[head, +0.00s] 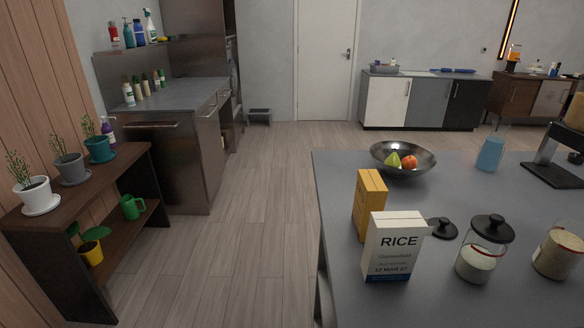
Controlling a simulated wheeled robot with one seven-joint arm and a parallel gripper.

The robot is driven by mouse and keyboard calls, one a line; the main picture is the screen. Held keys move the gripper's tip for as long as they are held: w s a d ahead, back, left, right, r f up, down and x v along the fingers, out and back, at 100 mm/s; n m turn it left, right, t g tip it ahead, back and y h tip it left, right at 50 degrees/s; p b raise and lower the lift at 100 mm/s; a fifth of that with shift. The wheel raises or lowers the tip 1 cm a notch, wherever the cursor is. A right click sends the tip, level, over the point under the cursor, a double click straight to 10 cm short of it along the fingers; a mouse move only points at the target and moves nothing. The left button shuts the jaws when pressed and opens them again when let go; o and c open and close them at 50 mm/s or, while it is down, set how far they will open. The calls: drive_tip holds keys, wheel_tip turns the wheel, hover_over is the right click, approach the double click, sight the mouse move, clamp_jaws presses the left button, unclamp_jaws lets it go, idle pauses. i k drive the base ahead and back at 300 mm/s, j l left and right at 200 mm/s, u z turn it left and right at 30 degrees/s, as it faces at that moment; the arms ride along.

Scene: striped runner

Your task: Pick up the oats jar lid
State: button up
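A loose black lid (443,230) with a knob lies on the grey counter (345,285), just right of and behind the white rice box (392,247). The box hides part of its left side. A glass jar (560,251) with beige, oat-like contents stands at the right edge of the view and shows no lid; I cannot read a label on it. Between it and the loose lid stands another glass jar (478,262) with white contents and a black lid (491,228) on top. My gripper is not in view.
A yellow box (369,204) stands behind the rice box. A dark fruit bowl (402,160), a blue cup (489,155) and a black appliance (552,172) are farther back on the counter. Wooden floor (255,220) is clear left of the counter, up to a plant shelf (85,187).

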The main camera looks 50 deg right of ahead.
sight(444, 229)
drive_tip(key=k+l+z, duration=0.1)
drive_tip(key=k+z, duration=0.15)
drive_tip(key=k, duration=0.4)
drive_tip(key=j+z, duration=0.1)
drive_tip(key=z, duration=0.75)
drive_tip(key=j+z, duration=0.15)
drive_tip(key=z, duration=0.3)
drive_tip(key=j+z, duration=0.1)
drive_tip(key=z, duration=0.35)
drive_tip(key=j+z, duration=0.1)
drive_tip(key=j, duration=0.15)
drive_tip(key=k+j, duration=0.15)
drive_tip(key=j+z, duration=0.05)
drive_tip(key=j, duration=0.05)
